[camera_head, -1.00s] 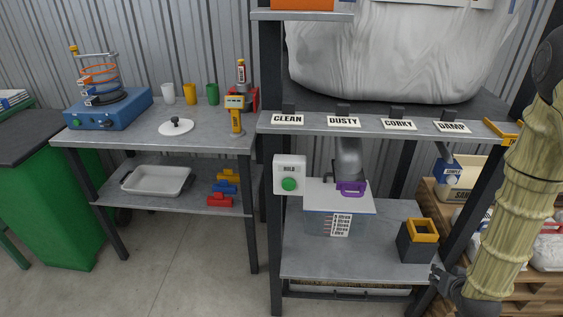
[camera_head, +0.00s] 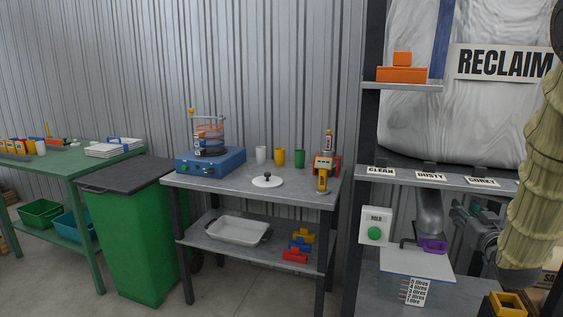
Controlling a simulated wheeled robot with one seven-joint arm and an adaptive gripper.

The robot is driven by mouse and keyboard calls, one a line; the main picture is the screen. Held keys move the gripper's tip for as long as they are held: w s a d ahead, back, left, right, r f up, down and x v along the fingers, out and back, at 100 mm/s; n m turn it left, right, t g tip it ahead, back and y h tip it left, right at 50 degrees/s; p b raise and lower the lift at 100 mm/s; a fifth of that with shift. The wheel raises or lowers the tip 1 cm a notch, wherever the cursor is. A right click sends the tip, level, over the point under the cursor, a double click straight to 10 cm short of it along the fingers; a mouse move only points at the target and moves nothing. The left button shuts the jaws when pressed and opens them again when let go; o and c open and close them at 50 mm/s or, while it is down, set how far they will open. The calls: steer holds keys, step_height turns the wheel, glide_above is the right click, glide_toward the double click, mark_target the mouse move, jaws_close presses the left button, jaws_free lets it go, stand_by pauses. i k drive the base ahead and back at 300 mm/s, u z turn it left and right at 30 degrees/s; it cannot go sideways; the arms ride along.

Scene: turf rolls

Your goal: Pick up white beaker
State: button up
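The white beaker (camera_head: 261,155) stands upright on the top of a grey metal table (camera_head: 218,184) in the middle of the head view. It is at the left of a row, beside a yellow beaker (camera_head: 280,157) and a green beaker (camera_head: 300,158). My arm, in a beige sleeve, hangs at the right edge. A dark grey mechanical part beside the sleeve, which seems to be my gripper (camera_head: 474,228), is far to the right of the white beaker. Its fingers are too unclear to tell whether they are open or shut.
A blue sieve shaker (camera_head: 210,162) stands left of the beakers. A white lid (camera_head: 267,181) lies in front, and a red-and-yellow device (camera_head: 325,168) stands right. A shelf rack post (camera_head: 363,150) stands between table and arm. A green bin (camera_head: 135,240) is left.

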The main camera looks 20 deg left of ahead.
mark_target(260, 150)
steer(key=u, duration=1.45)
steer(key=i, duration=1)
steer(key=u, duration=1.05)
steer(key=i, duration=0.5)
steer(key=z, duration=0.65)
steer(key=i, duration=0.65)
steer(key=z, duration=1.15)
steer(key=i, duration=0.85)
steer(key=z, duration=0.25)
